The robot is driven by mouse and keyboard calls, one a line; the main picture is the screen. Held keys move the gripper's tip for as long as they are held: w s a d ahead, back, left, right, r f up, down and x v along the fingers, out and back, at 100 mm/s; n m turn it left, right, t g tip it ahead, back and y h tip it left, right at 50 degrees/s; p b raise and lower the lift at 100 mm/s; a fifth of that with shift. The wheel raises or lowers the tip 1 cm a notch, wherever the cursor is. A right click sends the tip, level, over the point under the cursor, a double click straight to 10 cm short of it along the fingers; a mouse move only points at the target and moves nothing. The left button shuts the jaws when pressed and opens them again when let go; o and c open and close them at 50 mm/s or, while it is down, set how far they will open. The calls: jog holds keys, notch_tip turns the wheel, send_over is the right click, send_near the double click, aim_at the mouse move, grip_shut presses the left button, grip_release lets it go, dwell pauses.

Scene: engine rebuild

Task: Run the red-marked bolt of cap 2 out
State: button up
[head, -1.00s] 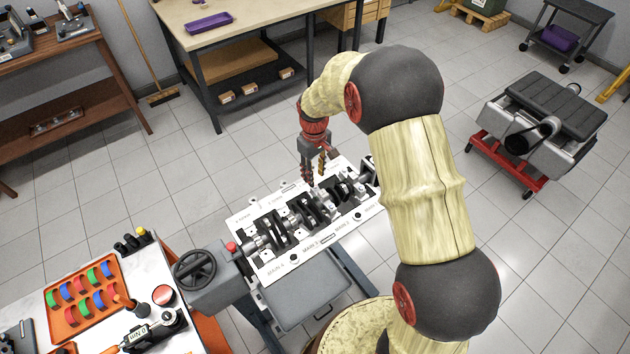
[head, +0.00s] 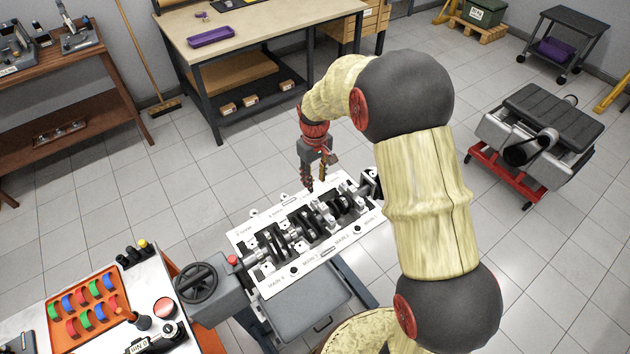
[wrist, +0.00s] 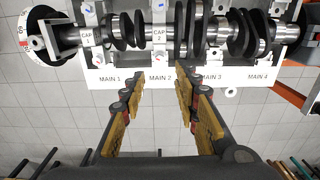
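The engine block (head: 248,232), white with labelled mains, lies with its crankshaft (head: 340,205) in it. In the wrist view, cap 2 (wrist: 158,36) is a pale cap with a printed label, across the crankshaft (wrist: 203,34) above the MAIN 2 lettering. My gripper (head: 317,185) is beside the far edge of the block. In the wrist view my gripper (wrist: 157,76) is open, its fingers apart and empty, pointing at the MAIN 2 and MAIN 3 edge, with cap 2 ahead.
A cap labelled CAP (wrist: 88,37) sits at MAIN 1, beside a round graduated dial (wrist: 35,35). A handwheel (head: 197,283) and a bench with an orange tray of coloured shells (head: 53,343) stand at the left. A grey tray (head: 310,305) is below the block.

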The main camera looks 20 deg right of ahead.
aim_at(315, 199)
jog(key=shift+m, duration=0.4)
notch_tip(315, 199, down, 9)
jog(key=shift+f, duration=0.1)
jog(key=shift+c, duration=0.7)
grip_shut()
